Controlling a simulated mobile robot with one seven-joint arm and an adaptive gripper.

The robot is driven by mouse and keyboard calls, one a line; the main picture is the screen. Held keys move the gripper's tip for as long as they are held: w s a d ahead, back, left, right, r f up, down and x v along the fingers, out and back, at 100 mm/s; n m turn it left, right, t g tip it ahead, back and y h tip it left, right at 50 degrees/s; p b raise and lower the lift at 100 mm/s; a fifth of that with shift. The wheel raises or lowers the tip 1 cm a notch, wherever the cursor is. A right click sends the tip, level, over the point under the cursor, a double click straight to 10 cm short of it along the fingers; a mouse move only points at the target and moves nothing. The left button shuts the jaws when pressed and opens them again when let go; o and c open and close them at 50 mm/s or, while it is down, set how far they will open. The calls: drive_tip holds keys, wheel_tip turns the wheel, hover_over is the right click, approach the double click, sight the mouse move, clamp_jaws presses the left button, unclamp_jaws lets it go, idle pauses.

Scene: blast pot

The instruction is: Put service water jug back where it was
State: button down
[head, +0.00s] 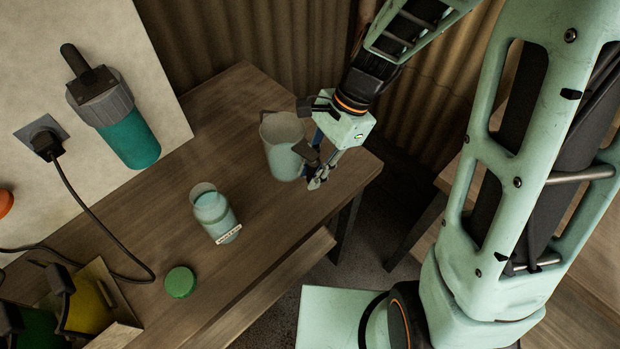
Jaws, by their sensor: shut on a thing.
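A pale, grey-green, open-topped jug (283,148), which I take to be the service water jug, is upright over the far right part of the wooden table (240,105). My gripper (314,176) is at the jug's right side, shut on it. The fingers hide the part they hold, so I cannot see a handle clearly. I cannot tell whether the jug's base touches the table or is slightly above it.
A clear, tilted-looking container with a white label (214,213) stands left of the jug. A green round lid (180,282) lies nearer. A teal cylinder (129,144) hangs on the pale panel (100,30); a black cable (90,210) crosses the table. A wooden box (108,290) is at lower left.

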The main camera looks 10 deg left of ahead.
drive_tip(key=shift+w+a+f+b, duration=0.2)
drive_tip(key=shift+f+b, duration=0.1)
drive_tip(key=shift+f, duration=0.1)
drive_tip(key=shift+w+a+f+b, duration=0.15)
drive_tip(key=shift+f+b, duration=1.25)
drive_tip(key=shift+f, duration=0.25)
drive_tip(key=shift+f, duration=0.2)
drive_tip(key=c, duration=1.8)
unclamp_jaws()
drive_tip(key=shift+o, duration=0.2)
drive_tip(key=shift+r, duration=0.2)
drive_tip(key=v, duration=1.2)
drive_tip(key=shift+p, duration=0.35)
